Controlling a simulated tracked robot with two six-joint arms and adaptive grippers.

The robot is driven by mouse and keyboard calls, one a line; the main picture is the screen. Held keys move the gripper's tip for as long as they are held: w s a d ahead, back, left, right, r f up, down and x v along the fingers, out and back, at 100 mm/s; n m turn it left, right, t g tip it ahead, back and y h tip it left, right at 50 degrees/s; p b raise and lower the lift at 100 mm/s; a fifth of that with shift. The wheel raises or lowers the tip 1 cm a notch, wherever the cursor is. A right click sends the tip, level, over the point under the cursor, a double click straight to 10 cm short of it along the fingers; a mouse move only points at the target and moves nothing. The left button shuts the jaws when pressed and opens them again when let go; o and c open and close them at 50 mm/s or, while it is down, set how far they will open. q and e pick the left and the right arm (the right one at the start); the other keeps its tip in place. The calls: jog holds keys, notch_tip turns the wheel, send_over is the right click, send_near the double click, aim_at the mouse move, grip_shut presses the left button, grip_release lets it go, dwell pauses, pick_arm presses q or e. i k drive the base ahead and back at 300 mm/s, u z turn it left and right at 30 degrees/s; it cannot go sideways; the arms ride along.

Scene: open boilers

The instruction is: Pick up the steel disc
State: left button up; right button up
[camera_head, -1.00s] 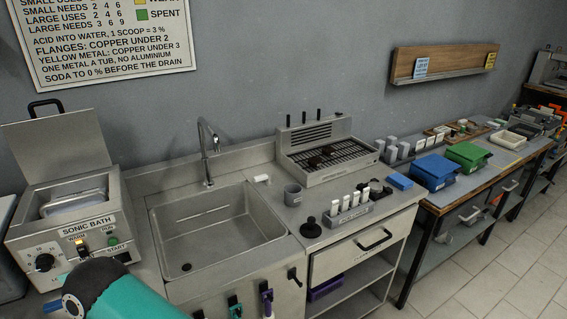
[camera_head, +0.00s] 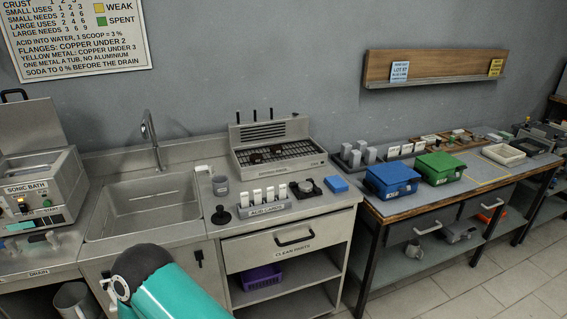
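I cannot make out a steel disc for certain. Small dark round pieces (camera_head: 276,152) lie on the slotted grille of a steel unit (camera_head: 284,168) at the back of the counter, too small to tell their material. A dark round item (camera_head: 306,188) sits on the counter to the right of the card rack, and its details are unclear. A teal and black link of my own arm shows at the bottom, left of the middle. Neither gripper is in the picture.
A steel sink (camera_head: 150,205) is left of the grille unit, with the sonic bath (camera_head: 38,190) further left. Blue (camera_head: 393,182) and green (camera_head: 440,168) bins stand on the right bench.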

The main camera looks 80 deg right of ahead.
aim_at(255, 158)
jog(key=z, duration=0.05)
jog(key=k, duration=0.55)
jog(key=z, duration=1.15)
jog(key=i, duration=0.9)
jog(key=z, duration=0.2)
